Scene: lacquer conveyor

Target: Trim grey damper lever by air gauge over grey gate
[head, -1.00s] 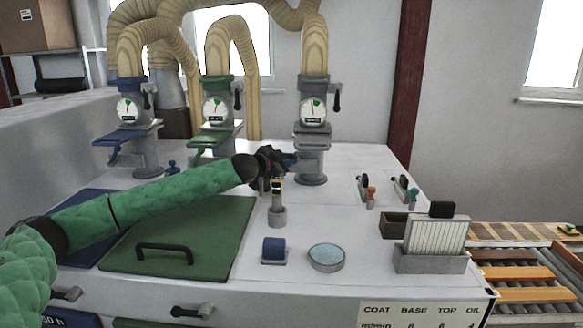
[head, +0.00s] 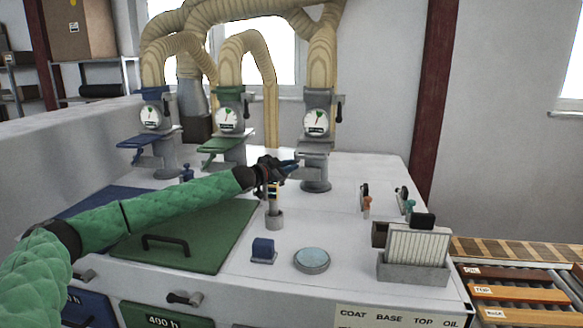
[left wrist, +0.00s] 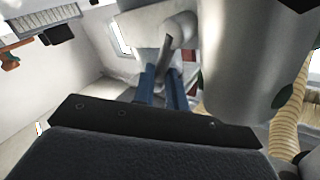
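The grey damper stands at the right of three pipe columns in the head view. Its round air gauge (head: 316,121) faces me; the needle is too small to read surely. A black lever (head: 339,109) shows on the damper's right side. The grey gate (head: 314,147) is the flat plate below the gauge. My left gripper (head: 293,168) is at the lower left of this gate. In the left wrist view its two blue fingers (left wrist: 162,88) are apart, with a grey strip (left wrist: 172,50) reaching between them; contact is unclear. My right gripper is not in view.
Blue (head: 150,137) and green (head: 222,143) gates stand to the left. A filter rack (head: 415,248) is at right, beside the conveyor (head: 512,292).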

